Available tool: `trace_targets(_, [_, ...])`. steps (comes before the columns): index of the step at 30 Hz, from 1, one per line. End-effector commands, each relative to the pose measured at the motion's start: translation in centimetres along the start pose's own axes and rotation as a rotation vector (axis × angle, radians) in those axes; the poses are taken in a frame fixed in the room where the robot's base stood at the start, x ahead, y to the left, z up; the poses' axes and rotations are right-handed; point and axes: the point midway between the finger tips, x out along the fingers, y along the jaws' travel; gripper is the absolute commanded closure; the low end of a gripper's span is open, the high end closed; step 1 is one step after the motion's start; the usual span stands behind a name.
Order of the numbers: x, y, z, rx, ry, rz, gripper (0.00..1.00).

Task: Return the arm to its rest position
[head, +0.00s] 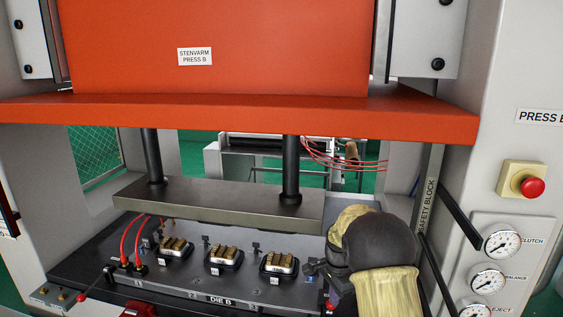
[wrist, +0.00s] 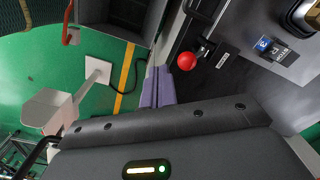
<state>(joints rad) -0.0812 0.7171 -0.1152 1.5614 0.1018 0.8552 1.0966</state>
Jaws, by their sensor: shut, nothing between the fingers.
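My arm shows at the lower right of the head view, with a dark rounded joint and cream-coloured covers, in front of the right end of the press bed. My gripper (wrist: 160,76) shows in the wrist view as two purple fingers pressed together, shut and empty. Its fingertips lie beside a red ball knob (wrist: 187,61) at the edge of the dark bed; I cannot tell whether they touch it.
The orange press ram (head: 230,118) spans overhead. A steel plate on black posts (head: 220,200) hangs above the die (head: 205,290) with its three metal inserts. Green floor (wrist: 35,75) lies beyond the bed.

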Motion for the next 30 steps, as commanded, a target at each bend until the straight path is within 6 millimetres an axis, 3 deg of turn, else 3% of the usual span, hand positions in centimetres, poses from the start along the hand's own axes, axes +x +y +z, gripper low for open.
trace_targets(11, [-2.0, 10.0, 3.7, -0.504, 0.055, -0.083, 1.0])
trace_targets(21, [-1.4, 21.0, 8.4, -1.011, 0.158, -0.126, 1.0])
trace_targets(25, [-0.9, 23.5, 9.5, -1.132, 0.188, -0.128, 1.0])
trace_targets(30, [-0.9, 24.2, 9.8, -1.169, 0.195, -0.127, 1.0])
